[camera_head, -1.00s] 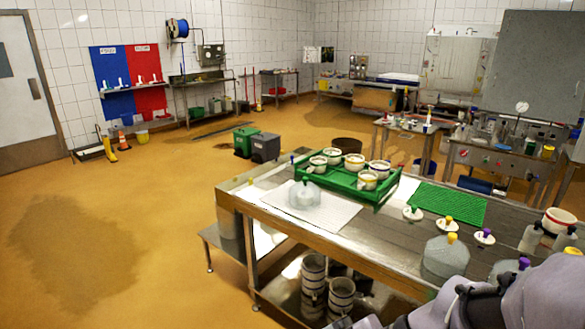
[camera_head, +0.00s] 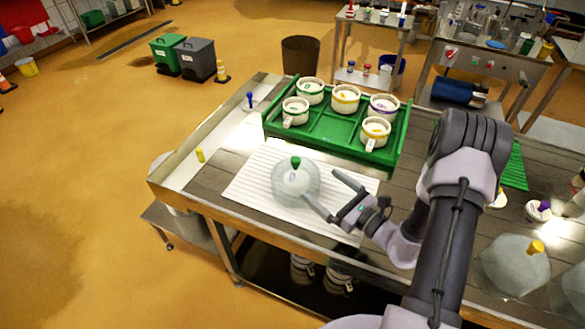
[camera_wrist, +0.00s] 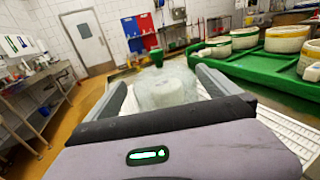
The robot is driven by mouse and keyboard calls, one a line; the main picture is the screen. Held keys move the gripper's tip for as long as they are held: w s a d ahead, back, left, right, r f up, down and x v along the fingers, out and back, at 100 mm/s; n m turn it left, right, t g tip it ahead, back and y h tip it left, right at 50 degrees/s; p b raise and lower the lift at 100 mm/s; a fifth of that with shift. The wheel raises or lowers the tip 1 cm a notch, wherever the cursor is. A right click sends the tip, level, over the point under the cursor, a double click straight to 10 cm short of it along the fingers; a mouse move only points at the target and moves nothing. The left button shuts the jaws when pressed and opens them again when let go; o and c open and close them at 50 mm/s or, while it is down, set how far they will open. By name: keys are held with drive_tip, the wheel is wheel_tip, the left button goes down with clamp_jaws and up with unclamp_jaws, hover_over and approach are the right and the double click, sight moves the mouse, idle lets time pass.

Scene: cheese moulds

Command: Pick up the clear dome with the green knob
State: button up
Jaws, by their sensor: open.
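The clear dome (camera_head: 288,184) with its green knob (camera_head: 296,161) stands upright on a white ribbed mat (camera_head: 245,190) on the steel table. A pale round shape shows through the dome. My gripper (camera_head: 322,194) is at the dome's right side in the head view, jaws spread and pointing toward it. In the wrist view the dome (camera_wrist: 165,86) and its knob (camera_wrist: 156,57) appear ahead, between the two open fingers (camera_wrist: 167,82). I cannot tell whether a finger touches the dome.
A green tray (camera_head: 330,128) with several white moulds (camera_head: 345,98) stands just behind the mat. A yellow peg (camera_head: 200,155) and a blue-knobbed piece (camera_head: 249,101) are to the left. Another clear dome with a yellow knob (camera_head: 515,265) stands at the right.

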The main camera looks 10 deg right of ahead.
sight(297, 169)
drive_tip(key=x, duration=0.6)
drive_tip(key=shift+a+f+b, duration=0.1)
drive_tip(key=shift+b, duration=0.2)
drive_tip(key=b+x, duration=0.1)
drive_tip(key=x, duration=0.4)
drive_tip(key=shift+s+a+f, duration=0.1)
drive_tip(key=shift+a, duration=0.05)
drive_tip(key=shift+w+a, duration=0.1)
drive_tip(key=shift+w, duration=0.2)
drive_tip(key=shift+s, duration=0.1)
drive_tip(key=c, duration=1.3)
drive_tip(key=shift+s, duration=0.1)
drive_tip(key=c, duration=0.3)
drive_tip(key=shift+c, duration=0.2)
